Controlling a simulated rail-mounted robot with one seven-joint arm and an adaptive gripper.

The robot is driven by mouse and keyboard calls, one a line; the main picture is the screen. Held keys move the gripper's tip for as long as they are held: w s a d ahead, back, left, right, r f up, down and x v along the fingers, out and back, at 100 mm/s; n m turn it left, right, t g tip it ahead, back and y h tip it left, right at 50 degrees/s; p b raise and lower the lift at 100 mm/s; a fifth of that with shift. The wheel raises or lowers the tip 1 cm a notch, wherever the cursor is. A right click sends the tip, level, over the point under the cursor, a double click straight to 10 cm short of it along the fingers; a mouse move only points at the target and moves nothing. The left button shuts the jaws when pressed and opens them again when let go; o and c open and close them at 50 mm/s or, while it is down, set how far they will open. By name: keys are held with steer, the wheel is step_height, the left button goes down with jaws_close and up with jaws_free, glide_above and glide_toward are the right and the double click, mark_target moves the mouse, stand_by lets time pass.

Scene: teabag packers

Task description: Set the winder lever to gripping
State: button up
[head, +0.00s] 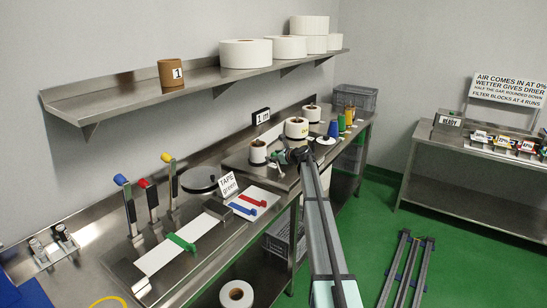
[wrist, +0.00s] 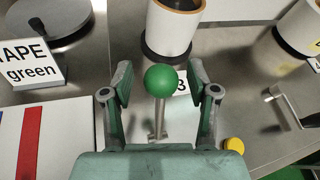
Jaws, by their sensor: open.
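In the wrist view a lever with a green ball knob (wrist: 161,80) on a metal shaft (wrist: 158,118) stands between the two fingers of my gripper (wrist: 161,70). I take it for the winder lever. The fingers are open, with a visible gap on each side of the knob. A card partly hidden behind the knob shows what looks like a "3". In the head view my gripper (head: 291,155) is at the bench by the white rolls, and it largely hides the lever. I cannot tell which setting the lever is at.
A white roll (wrist: 172,30) on a dark base stands just beyond the knob. A "TAPE green" sign (wrist: 30,62) and a white board with coloured strips (wrist: 50,135) are to the left. A metal crank (wrist: 290,108) and a yellow cap (wrist: 234,145) are to the right.

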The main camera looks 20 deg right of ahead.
steer(key=v, duration=1.2)
steer(key=shift+w, duration=0.1)
